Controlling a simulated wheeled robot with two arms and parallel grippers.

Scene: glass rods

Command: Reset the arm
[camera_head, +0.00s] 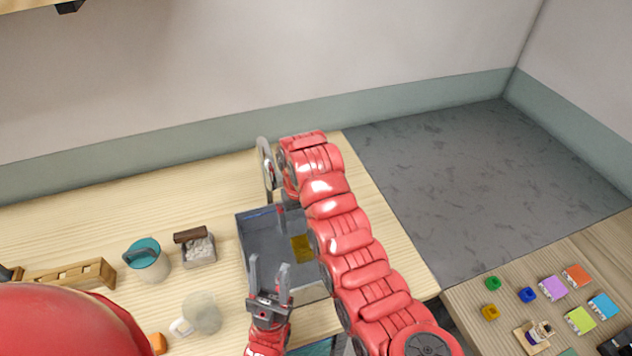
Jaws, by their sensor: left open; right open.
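My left gripper (269,266) is open, with its two grey fingers pointing up over the near part of a dark grey tray (258,237). Nothing shows between its fingers. My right arm comes up from the lower right and crosses the right part of the tray. Its far end bends at the back edge of the table, and my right gripper (282,211) is partly hidden beside it, over the tray's back part. No held object shows there. I cannot make out any glass rods.
A teal-topped container (146,259), a small box of pale pieces (199,249), a wooden rack (72,274) and a clear mug (201,313) stand left on the table. A yellow piece (302,248) lies in the tray. Several small coloured items cover the right table (471,293).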

